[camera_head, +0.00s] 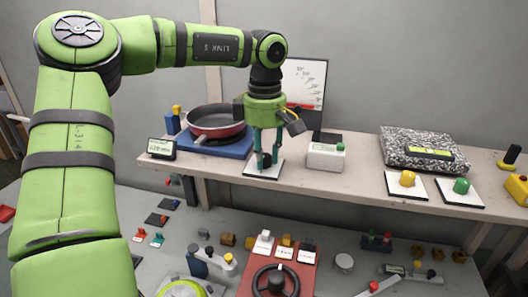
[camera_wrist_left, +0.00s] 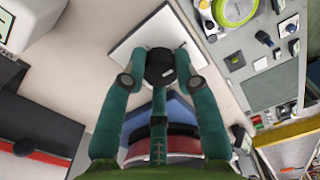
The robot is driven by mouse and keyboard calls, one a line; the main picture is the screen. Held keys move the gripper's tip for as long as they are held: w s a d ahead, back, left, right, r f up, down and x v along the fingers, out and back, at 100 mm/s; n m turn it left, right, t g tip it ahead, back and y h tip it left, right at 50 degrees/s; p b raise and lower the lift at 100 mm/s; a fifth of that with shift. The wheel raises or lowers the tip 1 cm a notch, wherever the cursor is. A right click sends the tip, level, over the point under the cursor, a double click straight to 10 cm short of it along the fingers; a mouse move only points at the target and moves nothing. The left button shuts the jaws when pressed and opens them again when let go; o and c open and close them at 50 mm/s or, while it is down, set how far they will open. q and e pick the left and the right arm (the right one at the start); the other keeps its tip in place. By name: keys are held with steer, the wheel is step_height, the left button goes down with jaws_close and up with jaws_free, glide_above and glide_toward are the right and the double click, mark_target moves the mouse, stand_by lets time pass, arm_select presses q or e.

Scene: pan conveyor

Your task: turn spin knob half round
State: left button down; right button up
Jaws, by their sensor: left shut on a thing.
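The black round knob (camera_wrist_left: 160,68) stands on a white square plate (camera_wrist_left: 140,38) in the left wrist view. In the head view the same plate (camera_head: 257,171) lies on the shelf in front of the pan, and the fingers largely hide the knob. My left gripper (camera_head: 265,163) points down over it, with its teal fingers closed around the knob's sides. In the left wrist view the left gripper (camera_wrist_left: 160,75) shows fingertips on both sides of the knob. I cannot read the knob's turn angle. My right gripper is in neither view.
A red pan (camera_head: 216,124) on a blue block (camera_head: 205,143) stands just behind left. A white box with a green button (camera_head: 325,156) is to the right. Yellow (camera_head: 408,178) and green (camera_head: 461,186) knobs stand farther right. A lower bench (camera_head: 330,230) holds several small devices.

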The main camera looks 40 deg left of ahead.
mark_target(265, 155)
arm_select(q)
steer(key=shift+s+f, duration=0.1)
steer(key=shift+f, duration=0.1)
steer(key=c, duration=0.9)
jaws_free()
steer(key=shift+c, duration=0.2)
steer(key=shift+r, duration=0.1)
steer(key=shift+r, duration=0.6)
step_height(265, 155, up, 11)
steer(key=shift+w, duration=0.2)
steer(key=shift+f, duration=0.15)
